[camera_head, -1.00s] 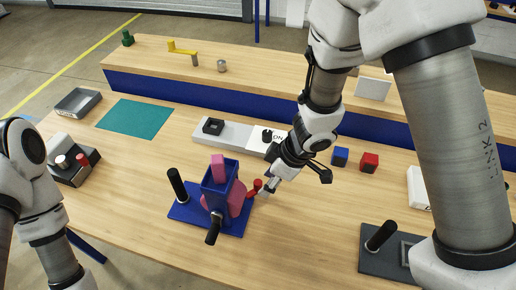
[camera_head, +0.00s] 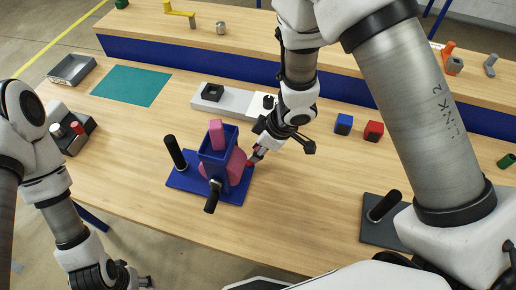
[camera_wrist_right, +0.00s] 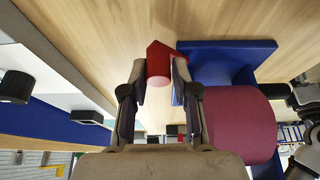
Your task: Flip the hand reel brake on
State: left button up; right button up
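The hand reel stands on the table with a blue base plate (camera_head: 231,194), a blue upright frame (camera_head: 212,172), a pink spool (camera_head: 237,167) and two black handles. A red brake lever (camera_head: 251,162) sticks out at the reel's right side. My right gripper (camera_head: 258,152) reaches down to this lever from the upper right. In the right wrist view, its fingers (camera_wrist_right: 158,72) lean inward on both sides of the red lever (camera_wrist_right: 158,60) and appear shut on it. The pink spool (camera_wrist_right: 240,122) is close beside the right finger. My left gripper (camera_head: 132,278) is low at the left, its fingers unclear.
Behind the reel are a white-grey device (camera_head: 225,98), a blue cube (camera_head: 343,123) and a red cube (camera_head: 373,131). A dark plate with a black handle (camera_head: 384,207) lies at the right. A teal mat (camera_head: 130,86) is back left. The table front is clear.

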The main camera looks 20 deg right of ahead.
jog(key=shift+f, duration=0.1)
grip_shut()
jog(key=p, duration=0.2)
jog(key=n+p, duration=0.1)
jog(key=p, duration=0.1)
jog(key=shift+w+a+r, duration=0.1)
jog(key=shift+w+r, duration=0.1)
jog(key=shift+r, duration=0.2)
jog(key=shift+f+n+g+p, duration=0.2)
jog(key=shift+n+g+p, duration=0.1)
jog(key=shift+n+p, duration=0.15)
jog(key=shift+w+f, duration=0.1)
jog(key=shift+f, duration=0.15)
jog(key=o, duration=0.7)
grip_release()
jog(key=shift+o, duration=0.2)
jog(key=shift+w, duration=0.1)
